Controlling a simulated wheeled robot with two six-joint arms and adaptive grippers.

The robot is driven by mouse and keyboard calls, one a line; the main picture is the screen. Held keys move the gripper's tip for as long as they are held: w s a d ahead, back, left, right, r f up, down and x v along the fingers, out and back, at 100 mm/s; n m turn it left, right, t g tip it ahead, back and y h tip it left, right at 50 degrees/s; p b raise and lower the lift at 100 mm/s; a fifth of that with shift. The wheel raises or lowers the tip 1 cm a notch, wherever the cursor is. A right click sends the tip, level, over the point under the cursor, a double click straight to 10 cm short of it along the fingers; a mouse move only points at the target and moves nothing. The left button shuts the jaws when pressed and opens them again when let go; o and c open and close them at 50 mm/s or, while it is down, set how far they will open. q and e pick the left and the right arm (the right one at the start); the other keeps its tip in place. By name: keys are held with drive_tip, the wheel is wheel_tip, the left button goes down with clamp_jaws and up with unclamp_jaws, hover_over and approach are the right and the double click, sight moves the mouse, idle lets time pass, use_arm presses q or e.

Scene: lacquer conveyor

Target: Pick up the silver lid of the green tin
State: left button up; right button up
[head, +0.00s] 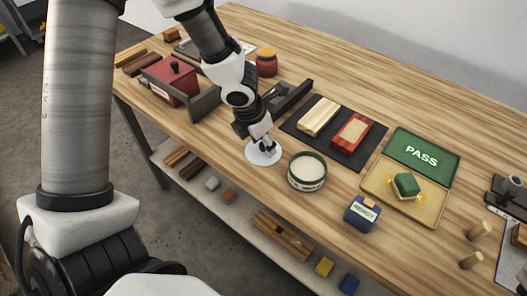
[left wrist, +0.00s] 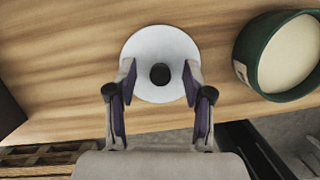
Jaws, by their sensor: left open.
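The silver lid (head: 257,159) lies flat on the wooden table, a pale disc with a dark round knob. It also shows in the left wrist view (left wrist: 160,38). The green tin (head: 307,183) stands open to its right, with pale contents; part of it shows in the left wrist view (left wrist: 247,62). My left gripper (head: 264,148) is over the lid and open. In the left wrist view its two fingertips (left wrist: 160,72) are on either side of the knob, with a gap on each side. Whether they touch the lid's top I cannot tell. My right gripper is not in view.
A dark tray (head: 332,134) with two blocks lies behind the tin. A blue box (head: 362,212) and a green PASS case (head: 421,152) are to the right. A red box (head: 171,83) and dark grey rails stand left of the gripper. The table's front edge is close to the lid.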

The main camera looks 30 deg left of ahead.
use_arm(q)
drive_tip(key=shift+s, duration=0.1)
clamp_jaws()
drive_tip(key=shift+r, duration=0.1)
